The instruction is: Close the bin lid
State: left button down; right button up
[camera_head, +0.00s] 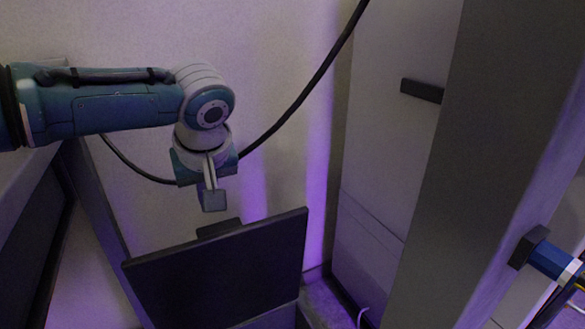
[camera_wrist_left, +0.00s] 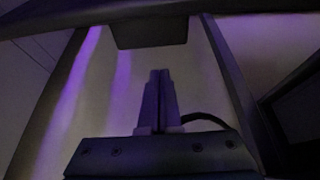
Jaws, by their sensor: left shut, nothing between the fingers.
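The bin lid (camera_head: 220,272) is a dark flat panel standing raised and tilted in the lower middle of the head view. A small dark tab (camera_head: 218,228) shows at its upper edge. My left gripper (camera_head: 213,200) hangs fingers down just above that tab, shut and empty. In the left wrist view the shut fingers (camera_wrist_left: 160,100) point towards a dark edge with a dark block (camera_wrist_left: 150,32), likely the lid and its tab. I cannot tell whether the fingers touch it. The bin's body is mostly hidden behind the lid. My right gripper is out of view.
A black cable (camera_head: 318,75) hangs in a curve behind my left arm. A large grey post (camera_head: 470,165) stands on the right, with a blue connector (camera_head: 550,262) beside it. A pale cabinet with a dark handle (camera_head: 422,90) stands behind. A pale wall (camera_head: 285,50) is at the back.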

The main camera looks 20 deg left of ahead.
pick_arm(q)
jog(key=shift+s+d, duration=1)
jog(key=shift+d, duration=0.1)
jog(key=shift+p, duration=0.3)
